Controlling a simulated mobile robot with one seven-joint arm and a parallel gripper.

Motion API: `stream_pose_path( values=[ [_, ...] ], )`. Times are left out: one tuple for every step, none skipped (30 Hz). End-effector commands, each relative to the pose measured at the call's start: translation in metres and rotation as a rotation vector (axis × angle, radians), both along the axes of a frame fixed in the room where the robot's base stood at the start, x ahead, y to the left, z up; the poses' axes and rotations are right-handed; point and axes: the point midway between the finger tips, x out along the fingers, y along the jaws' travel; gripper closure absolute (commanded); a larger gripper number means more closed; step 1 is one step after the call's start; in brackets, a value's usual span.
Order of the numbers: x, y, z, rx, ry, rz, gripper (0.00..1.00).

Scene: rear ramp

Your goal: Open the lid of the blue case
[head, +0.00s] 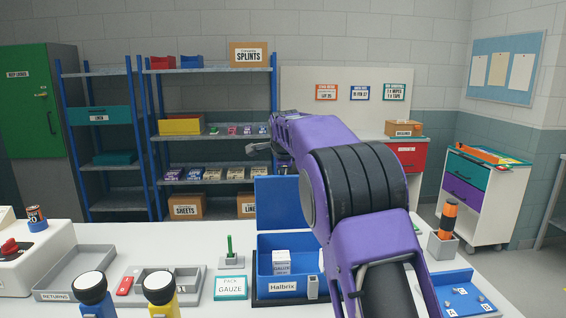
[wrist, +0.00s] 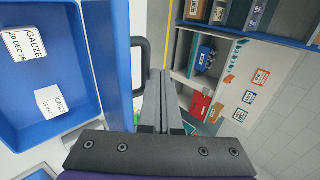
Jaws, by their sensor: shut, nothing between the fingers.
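The blue case (head: 262,268), labelled Halbrix, stands on the white table. Its blue lid (head: 270,200) stands raised at the back, roughly upright. The wrist view shows the open case (wrist: 72,115) at left with gauze packs inside, the lid (wrist: 112,60) beside it, and a dark handle (wrist: 146,50) on the lid. My gripper (head: 252,148) is above the lid in the head view. In the wrist view my gripper (wrist: 159,75) is shut and empty, close beside the handle; I cannot tell whether they touch. My arm hides the case's right part in the head view.
A grey tray (head: 75,275) is farther left. A blue tray (head: 455,300) and an orange-black item in a grey holder (head: 443,246) stand at right. Shelves (head: 210,130) are behind.

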Motion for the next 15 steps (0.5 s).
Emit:
stream_pose_path(
  values=[
    [0.008,0.000,0.004,-0.001,0.002,-0.001,1.00],
    [0.012,0.000,0.002,-0.001,0.003,-0.001,1.00],
    [0.017,0.000,0.002,-0.001,0.001,0.000,1.00],
    [0.020,0.000,0.000,-0.001,0.001,0.000,1.00],
    [0.023,0.000,0.000,-0.001,0.001,0.000,1.00],
    [0.027,0.000,-0.002,-0.001,0.000,0.001,1.00],
    [0.030,0.000,-0.003,-0.001,0.001,0.001,1.00],
    [0.032,0.000,-0.003,0.000,0.001,0.000,1.00],
    [0.035,0.000,-0.004,0.000,0.002,0.000,1.00],
    [0.037,0.000,-0.004,0.000,0.000,0.000,1.00],
    [0.039,0.000,-0.005,0.000,0.000,0.000,1.00],
    [0.040,0.000,-0.005,0.000,0.000,0.000,1.00],
    [0.041,0.000,-0.005,0.000,0.000,0.000,1.00],
    [0.041,0.000,-0.005,0.000,0.000,0.000,1.00],
    [0.042,0.000,-0.006,0.000,0.000,0.000,1.00]
  ],
)
